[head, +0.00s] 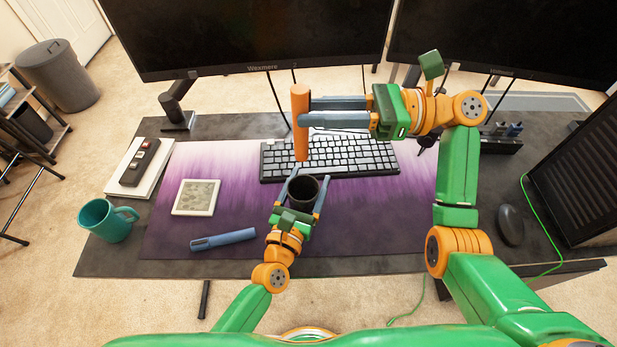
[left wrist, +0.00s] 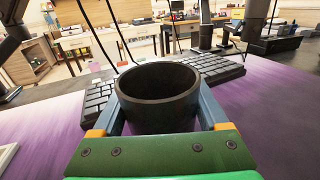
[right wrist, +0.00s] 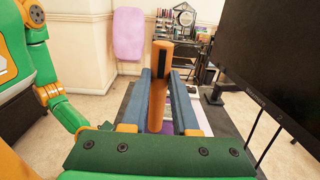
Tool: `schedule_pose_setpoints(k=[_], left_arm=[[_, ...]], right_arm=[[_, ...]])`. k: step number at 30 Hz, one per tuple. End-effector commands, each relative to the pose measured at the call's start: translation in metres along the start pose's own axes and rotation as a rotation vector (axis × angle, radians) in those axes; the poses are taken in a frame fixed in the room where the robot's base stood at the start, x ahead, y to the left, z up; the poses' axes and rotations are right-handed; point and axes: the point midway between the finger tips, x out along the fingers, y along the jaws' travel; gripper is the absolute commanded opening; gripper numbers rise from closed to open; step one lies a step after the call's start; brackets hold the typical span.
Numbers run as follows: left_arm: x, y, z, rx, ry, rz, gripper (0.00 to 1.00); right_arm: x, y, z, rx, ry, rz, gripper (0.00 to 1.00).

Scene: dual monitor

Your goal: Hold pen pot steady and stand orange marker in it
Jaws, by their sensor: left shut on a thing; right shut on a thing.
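The black pen pot (head: 302,191) stands upright on the purple desk mat, its mouth facing up. My left gripper (head: 304,186) is shut on the pot, with a finger on each side; the left wrist view shows the pot (left wrist: 160,97) between the blue fingers. The orange marker (head: 300,125) is upright in the air above the pot, its lower end just over the far side of the pot's rim in the head view. My right gripper (head: 306,112) is shut on the marker's upper part. The right wrist view shows the marker (right wrist: 158,95) between the fingers.
A keyboard (head: 340,157) lies just behind the pot. A blue marker (head: 222,239), a white-framed tile (head: 196,197) and a teal mug (head: 107,220) are to the left. A mouse (head: 510,226) is at right. Two monitors (head: 250,35) stand at the back.

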Motion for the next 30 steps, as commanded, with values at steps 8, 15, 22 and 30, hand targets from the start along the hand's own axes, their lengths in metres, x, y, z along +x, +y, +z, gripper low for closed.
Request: schedule_pose_setpoints(k=[8,15,22,30], left_arm=[[0.000,0.000,0.000,0.001,0.001,0.000,0.18],[0.000,0.000,0.000,0.001,0.001,0.000,0.18],[0.000,0.000,0.000,0.001,0.000,0.000,0.18],[0.000,0.000,0.000,0.000,0.000,0.000,0.18]], right_arm=[[-0.009,0.003,-0.045,0.013,0.010,-0.307,0.00],[-0.011,0.010,-0.055,0.001,-0.001,-0.391,0.00],[-0.011,0.009,-0.074,0.004,-0.001,-0.390,0.00],[-0.011,0.009,-0.097,0.003,0.000,-0.388,0.00]])
